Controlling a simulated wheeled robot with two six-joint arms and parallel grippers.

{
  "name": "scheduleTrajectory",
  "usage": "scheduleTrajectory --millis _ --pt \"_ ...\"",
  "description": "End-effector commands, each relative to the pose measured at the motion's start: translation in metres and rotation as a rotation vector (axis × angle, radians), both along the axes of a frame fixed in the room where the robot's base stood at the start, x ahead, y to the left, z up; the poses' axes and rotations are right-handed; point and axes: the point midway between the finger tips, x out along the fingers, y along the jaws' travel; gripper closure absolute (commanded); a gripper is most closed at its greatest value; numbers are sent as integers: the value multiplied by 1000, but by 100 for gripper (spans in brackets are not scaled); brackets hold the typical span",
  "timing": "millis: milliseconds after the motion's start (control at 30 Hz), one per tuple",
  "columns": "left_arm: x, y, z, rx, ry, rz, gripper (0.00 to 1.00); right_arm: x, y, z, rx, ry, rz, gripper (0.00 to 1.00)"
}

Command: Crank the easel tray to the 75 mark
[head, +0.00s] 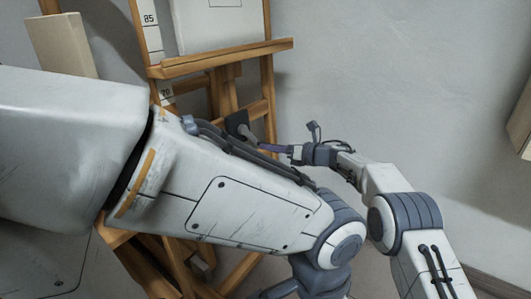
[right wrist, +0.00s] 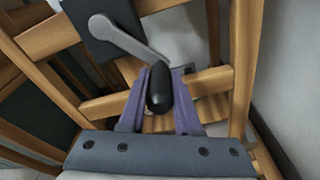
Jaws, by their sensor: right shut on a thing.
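The wooden easel's tray (head: 225,59) crosses the upper part of the head view, with a pale panel (head: 215,25) above it. A white scale strip shows 85 (head: 150,19) above the tray and 70 (head: 166,93) below it; the tray's exact mark cannot be read. The crank has a dark mounting plate (head: 237,123), a grey arm (right wrist: 125,38) and a black knob (right wrist: 160,88). My right gripper (head: 286,150) is shut on the knob, its purple fingers on either side in the right wrist view (right wrist: 166,88). My left gripper is out of view.
My own large white arm link covers the easel's lower middle in the head view. A beige box (head: 60,44) stands at the upper left. A grey wall (head: 400,80) is behind, with open room right of the easel. Another beige object (head: 521,125) shows at the right edge.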

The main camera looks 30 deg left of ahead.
Motion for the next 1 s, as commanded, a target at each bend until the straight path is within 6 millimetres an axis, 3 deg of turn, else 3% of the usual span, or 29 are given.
scheduleTrajectory --millis 167,967,1000 --pt "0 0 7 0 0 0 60 11 -7 7 -16 -98 -4 100" --pt "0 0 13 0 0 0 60 18 -13 17 -10 -91 -13 100" --pt "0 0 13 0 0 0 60 18 -13 17 -10 -91 -13 61"
